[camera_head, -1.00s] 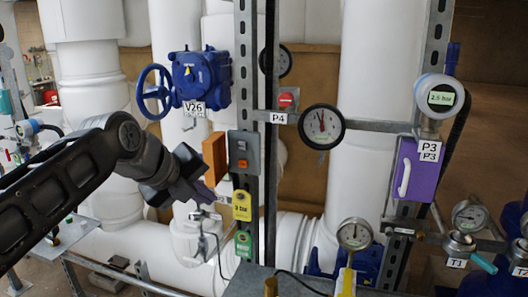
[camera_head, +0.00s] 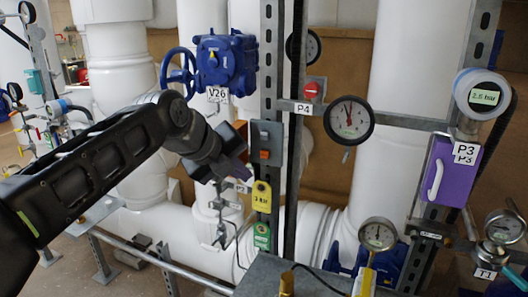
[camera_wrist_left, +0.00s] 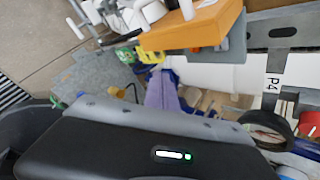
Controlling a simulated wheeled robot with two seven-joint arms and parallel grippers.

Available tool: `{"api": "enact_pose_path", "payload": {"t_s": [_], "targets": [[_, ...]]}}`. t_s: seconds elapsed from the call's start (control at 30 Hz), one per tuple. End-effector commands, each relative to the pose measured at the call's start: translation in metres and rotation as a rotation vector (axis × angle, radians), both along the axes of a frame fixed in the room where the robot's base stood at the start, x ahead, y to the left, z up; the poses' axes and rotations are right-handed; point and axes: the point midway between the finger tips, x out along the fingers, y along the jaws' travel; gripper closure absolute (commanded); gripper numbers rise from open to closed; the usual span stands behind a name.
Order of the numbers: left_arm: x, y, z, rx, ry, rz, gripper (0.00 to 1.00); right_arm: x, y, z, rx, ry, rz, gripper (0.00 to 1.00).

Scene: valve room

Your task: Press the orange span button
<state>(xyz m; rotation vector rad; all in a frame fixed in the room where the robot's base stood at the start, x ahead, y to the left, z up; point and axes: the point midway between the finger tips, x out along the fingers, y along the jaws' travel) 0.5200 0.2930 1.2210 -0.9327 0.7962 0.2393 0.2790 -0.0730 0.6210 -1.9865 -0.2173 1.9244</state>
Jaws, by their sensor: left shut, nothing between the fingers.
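A grey box (camera_head: 267,133) with a small orange button (camera_head: 264,154) on its face is fixed to the metal post in the head view. An orange block (camera_head: 241,129) sticks out just left of it, partly behind my arm. In the left wrist view the orange block (camera_wrist_left: 195,30) is near the top, beside the grey box (camera_wrist_left: 237,44), whose button face is hidden. My right gripper is not in view.
Yellow (camera_head: 262,196) and green (camera_head: 262,237) tags hang below the grey box. The metal post (camera_head: 268,50) carries gauge P4 (camera_head: 349,120). Blue valve V26 (camera_head: 226,63) is above my gripper. White pipes stand behind. A purple box (camera_head: 451,170) is at the right.

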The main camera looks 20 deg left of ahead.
Motion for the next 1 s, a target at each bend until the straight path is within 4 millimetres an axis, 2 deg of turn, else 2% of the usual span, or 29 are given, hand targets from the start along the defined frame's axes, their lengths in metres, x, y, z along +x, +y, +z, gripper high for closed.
{"api": "enact_pose_path", "payload": {"t_s": [0.03,0.23,0.5,1.0], "targets": [[0.006,0.0,0.003,-0.001,0.004,0.0,1.0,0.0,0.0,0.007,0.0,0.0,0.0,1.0],[0.034,0.0,0.004,-0.001,0.003,-0.001,1.0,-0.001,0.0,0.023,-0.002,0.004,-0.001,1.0],[0.061,0.0,0.001,0.0,0.002,-0.002,1.0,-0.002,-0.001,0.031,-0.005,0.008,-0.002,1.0],[0.066,0.0,0.0,0.0,0.0,0.0,1.0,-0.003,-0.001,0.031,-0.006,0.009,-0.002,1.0]]}}
